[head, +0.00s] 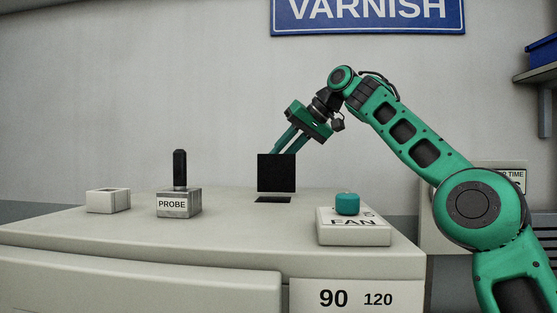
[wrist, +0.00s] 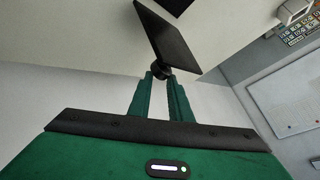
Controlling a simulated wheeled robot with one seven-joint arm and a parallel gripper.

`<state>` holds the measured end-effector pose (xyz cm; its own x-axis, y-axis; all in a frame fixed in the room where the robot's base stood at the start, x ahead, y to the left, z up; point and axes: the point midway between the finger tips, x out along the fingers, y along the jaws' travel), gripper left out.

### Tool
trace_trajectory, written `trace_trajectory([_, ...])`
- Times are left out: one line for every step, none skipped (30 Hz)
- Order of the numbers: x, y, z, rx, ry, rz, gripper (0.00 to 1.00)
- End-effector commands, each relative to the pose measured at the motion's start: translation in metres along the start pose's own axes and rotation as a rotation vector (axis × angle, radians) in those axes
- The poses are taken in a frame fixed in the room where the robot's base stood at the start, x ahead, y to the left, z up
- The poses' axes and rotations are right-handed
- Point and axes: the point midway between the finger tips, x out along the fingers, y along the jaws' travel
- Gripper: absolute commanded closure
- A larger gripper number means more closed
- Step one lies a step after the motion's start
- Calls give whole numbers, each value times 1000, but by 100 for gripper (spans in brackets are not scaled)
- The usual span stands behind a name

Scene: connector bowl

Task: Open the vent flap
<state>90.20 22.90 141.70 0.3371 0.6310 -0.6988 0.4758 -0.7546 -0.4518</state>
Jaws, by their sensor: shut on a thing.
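The vent flap (head: 276,173) is a black square plate. In the head view it stands about upright above a dark opening (head: 273,199) in the top of the pale cabinet (head: 225,215). In the wrist view the flap (wrist: 168,35) is tilted, with a small dark knob (wrist: 161,72) on its near face and the dark opening (wrist: 176,4) beyond. My gripper (head: 279,148) reaches down behind the flap, which hides its fingertips in the head view. In the wrist view my gripper (wrist: 160,77) is shut on the flap's knob.
A FAN box (head: 352,232) with a teal knob (head: 347,203) stands right of the opening. Left of it are a PROBE block (head: 179,203) with a black upright handle (head: 180,168) and a small pale box (head: 108,201). A wall shelf (head: 536,74) is at the far right.

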Motion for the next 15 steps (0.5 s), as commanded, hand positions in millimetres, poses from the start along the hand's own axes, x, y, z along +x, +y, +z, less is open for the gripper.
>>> trace_trajectory([6,17,6,18,-31,20,100])
trace_trajectory([6,16,6,17,-31,20,100])
trace_trajectory([6,16,6,17,-31,20,100])
trace_trajectory([6,16,6,17,-31,20,100])
trace_trajectory([6,16,6,17,-32,20,75])
trace_trajectory([6,16,6,17,-32,19,65])
trace_trajectory([6,15,6,16,-32,19,58])
trace_trajectory([6,15,6,15,-32,18,57])
trace_trajectory([6,13,6,14,-32,17,57])
trace_trajectory([6,12,6,12,-32,16,57])
trace_trajectory([6,12,6,12,-31,16,57])
trace_trajectory([6,11,6,10,-31,15,57])
trace_trajectory([6,10,6,10,-30,14,57])
trace_trajectory([6,10,6,9,-30,14,57])
trace_trajectory([6,9,6,8,-29,13,57])
